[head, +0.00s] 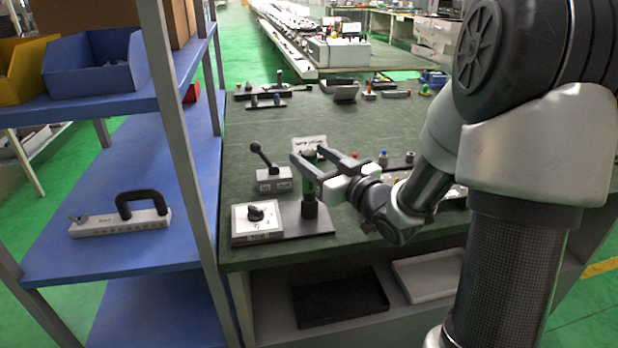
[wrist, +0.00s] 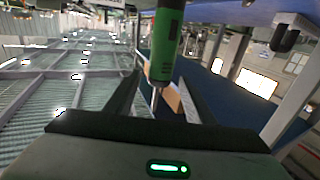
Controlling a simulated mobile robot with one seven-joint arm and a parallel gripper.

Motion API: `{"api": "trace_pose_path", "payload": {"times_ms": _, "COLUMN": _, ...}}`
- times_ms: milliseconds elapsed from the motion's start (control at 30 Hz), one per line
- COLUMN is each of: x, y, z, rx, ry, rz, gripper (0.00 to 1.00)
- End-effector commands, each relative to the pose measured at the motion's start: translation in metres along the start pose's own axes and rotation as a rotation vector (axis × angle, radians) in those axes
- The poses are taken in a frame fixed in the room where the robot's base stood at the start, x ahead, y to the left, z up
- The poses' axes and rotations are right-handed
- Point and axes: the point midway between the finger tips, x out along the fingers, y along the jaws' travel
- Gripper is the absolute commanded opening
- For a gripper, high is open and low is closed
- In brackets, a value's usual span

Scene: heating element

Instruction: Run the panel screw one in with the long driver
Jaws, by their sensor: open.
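The long driver, with its green handle (head: 309,187), stands upright in a black round holder (head: 310,209) near the front of the bench. My gripper (head: 309,156) reaches in from the right at the height of the handle. Its fingers are open, one on each side of the driver, and I cannot tell whether they touch it. In the wrist view the green handle (wrist: 166,42) shows between the fingers, with its thin shaft below. A white-faced panel box (head: 246,230) with a black knob stands left of the holder. Panel screw one cannot be made out.
A lever switch block (head: 273,180) stands behind the panel box. Small coloured parts lie right of my gripper, partly behind my arm. Blue shelving (head: 140,245) with a handled tool (head: 120,224) flanks the bench's left side. Green bench top (head: 262,128) is free behind.

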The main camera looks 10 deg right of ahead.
Motion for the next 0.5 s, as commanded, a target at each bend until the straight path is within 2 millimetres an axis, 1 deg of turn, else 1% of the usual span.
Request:
{"api": "trace_pose_path", "payload": {"times_ms": 167, "x": 0.012, "y": 0.000, "z": 0.001, "rx": 0.001, "ry": 0.001, "rz": 0.000, "gripper": 0.49}}
{"api": "trace_pose_path", "payload": {"times_ms": 400, "x": 0.048, "y": 0.001, "z": 0.001, "rx": 0.001, "ry": 0.000, "rz": -0.001, "gripper": 0.49}}
{"api": "trace_pose_path", "payload": {"times_ms": 500, "x": 0.056, "y": 0.002, "z": 0.000, "rx": 0.000, "ry": 0.001, "rz": 0.000, "gripper": 0.49}}
